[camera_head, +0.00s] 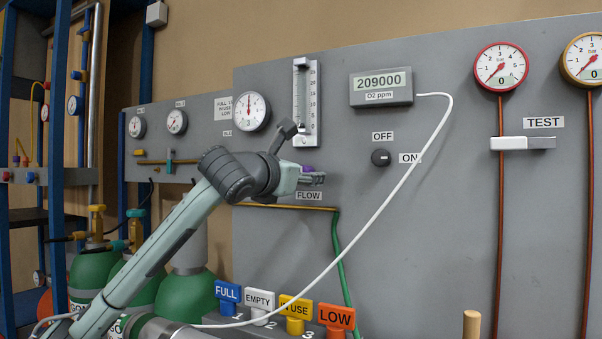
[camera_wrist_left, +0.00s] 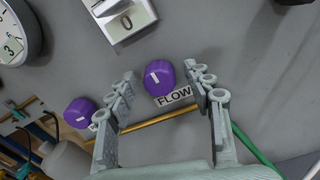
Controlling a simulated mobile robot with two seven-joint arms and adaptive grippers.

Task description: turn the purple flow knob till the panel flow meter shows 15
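The purple flow knob (camera_wrist_left: 159,77) is on the grey panel above the FLOW label (camera_wrist_left: 175,97), its white mark visible. In the head view only a bit of the purple knob (camera_head: 308,168) shows behind my gripper. My left gripper (camera_wrist_left: 164,82) is open, its fingers on either side of the knob with visible gaps; I cannot tell how far its tips are from the panel. It also shows at the panel in the head view (camera_head: 314,179). The panel flow meter (camera_head: 305,100) is a vertical scaled tube; its lower display reads 0 in the left wrist view (camera_wrist_left: 125,20). My right gripper is out of view.
A second purple knob (camera_wrist_left: 79,113) sits to the left in the left wrist view. A brass pipe (camera_wrist_left: 160,117) and green hose (camera_wrist_left: 250,144) run below FLOW. The white cable (camera_head: 400,192) from the O2 display (camera_head: 381,88) crosses the panel. An ON/OFF knob (camera_head: 381,158) is to the right.

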